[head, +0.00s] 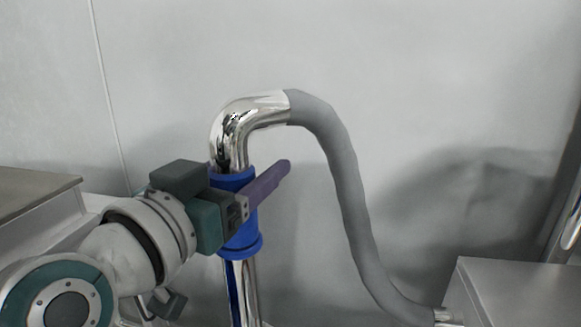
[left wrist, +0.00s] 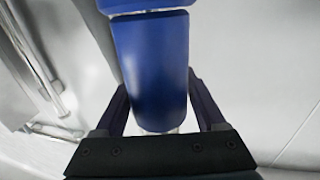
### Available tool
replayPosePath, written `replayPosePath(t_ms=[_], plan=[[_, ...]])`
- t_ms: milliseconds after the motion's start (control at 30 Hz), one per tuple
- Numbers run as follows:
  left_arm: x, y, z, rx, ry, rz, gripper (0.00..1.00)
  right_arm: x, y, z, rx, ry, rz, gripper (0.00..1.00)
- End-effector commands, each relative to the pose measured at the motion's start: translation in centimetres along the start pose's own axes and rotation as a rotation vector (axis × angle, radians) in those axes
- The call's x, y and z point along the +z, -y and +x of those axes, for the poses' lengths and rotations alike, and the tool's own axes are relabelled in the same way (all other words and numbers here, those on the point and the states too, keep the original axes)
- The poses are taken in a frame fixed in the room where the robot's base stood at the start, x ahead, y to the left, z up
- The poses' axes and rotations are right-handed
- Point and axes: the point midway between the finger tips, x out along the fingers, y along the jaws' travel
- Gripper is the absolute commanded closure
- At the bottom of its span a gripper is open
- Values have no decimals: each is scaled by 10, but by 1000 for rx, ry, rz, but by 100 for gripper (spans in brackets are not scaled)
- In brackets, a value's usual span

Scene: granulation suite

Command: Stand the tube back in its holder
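The tube is a bent chrome pipe (head: 232,135) with a blue sleeve (head: 240,243) around its upright part and a grey hose (head: 345,180) on its curved end. It stands about upright in the head view, and its lower end is out of frame. My left gripper (head: 272,182) reaches in from the left at the blue sleeve, one purple finger passing across its front. In the left wrist view the sleeve (left wrist: 152,75) lies between both fingers, which appear closed against its sides. I cannot make out the holder with certainty. My right gripper is out of view.
The hose runs down to a fitting (head: 446,316) beside a grey metal box (head: 520,290) at lower right. A grey-topped unit (head: 35,193) stands at the left edge. A chrome pipe (head: 568,228) shows at the right edge. The pale wall behind is bare.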

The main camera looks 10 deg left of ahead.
Motion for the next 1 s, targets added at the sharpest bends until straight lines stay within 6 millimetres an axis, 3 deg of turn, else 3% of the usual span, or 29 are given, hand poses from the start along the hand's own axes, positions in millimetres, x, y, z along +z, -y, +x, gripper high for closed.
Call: replayPosePath(t_ms=[200, 533, 1000], plan=[[1, 0, 0, 0, 2, 0, 4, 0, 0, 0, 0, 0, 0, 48], [2, 0, -6, 1, 7, 1, 4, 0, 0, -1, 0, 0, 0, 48], [1, 0, -85, 1, 6, 2, 4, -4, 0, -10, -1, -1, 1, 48]])
